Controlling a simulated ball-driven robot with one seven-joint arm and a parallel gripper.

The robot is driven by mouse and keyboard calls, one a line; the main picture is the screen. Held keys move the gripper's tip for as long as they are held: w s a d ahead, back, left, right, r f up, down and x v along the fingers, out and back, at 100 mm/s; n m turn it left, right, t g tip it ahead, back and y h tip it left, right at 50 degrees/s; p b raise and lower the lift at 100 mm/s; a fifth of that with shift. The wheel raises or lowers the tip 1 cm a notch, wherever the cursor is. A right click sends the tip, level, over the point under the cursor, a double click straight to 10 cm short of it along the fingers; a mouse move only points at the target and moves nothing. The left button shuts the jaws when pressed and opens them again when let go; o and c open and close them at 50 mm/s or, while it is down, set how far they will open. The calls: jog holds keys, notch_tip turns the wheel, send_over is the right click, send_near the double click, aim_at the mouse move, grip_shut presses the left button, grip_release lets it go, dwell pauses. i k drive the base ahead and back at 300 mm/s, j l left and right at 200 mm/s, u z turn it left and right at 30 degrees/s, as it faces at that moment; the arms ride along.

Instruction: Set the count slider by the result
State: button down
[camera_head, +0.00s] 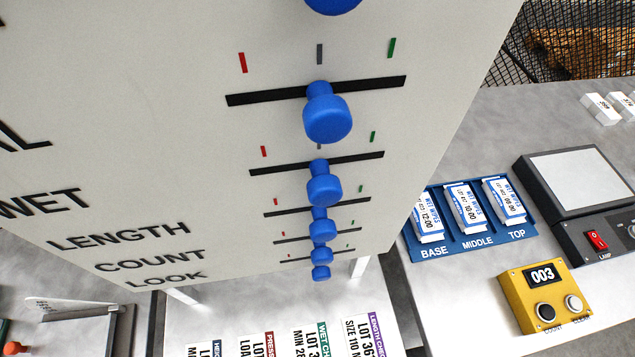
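A pale panel (180,110) fills the upper left, with rows of blue slider knobs on black slots. The COUNT label (150,261) is second from the bottom, above LOOK. The COUNT slider knob (321,255) appears near the middle of its slot (346,233), partly overlapped by neighbouring knobs. Where their marks show, the slots have red at left, grey in the middle and green at right. A yellow counter box (546,296) at lower right reads 003 and has a black and a white button. My gripper is not in view.
Above COUNT, the LENGTH knob (322,229) and WET knob (325,187) also sit near mid-slot. The LOOK knob (321,273) is close below. A blue rack (437,249) holds packs marked BASE, MIDDLE and TOP. Printed cards (371,337) lie below the panel.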

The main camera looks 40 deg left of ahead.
aim_at(321, 255)
jog(key=k+u, duration=0.25)
jog(key=u, duration=0.15)
jog(key=k+j+u, duration=0.1)
jog(key=k+u, duration=0.15)
jog(key=u, duration=0.15)
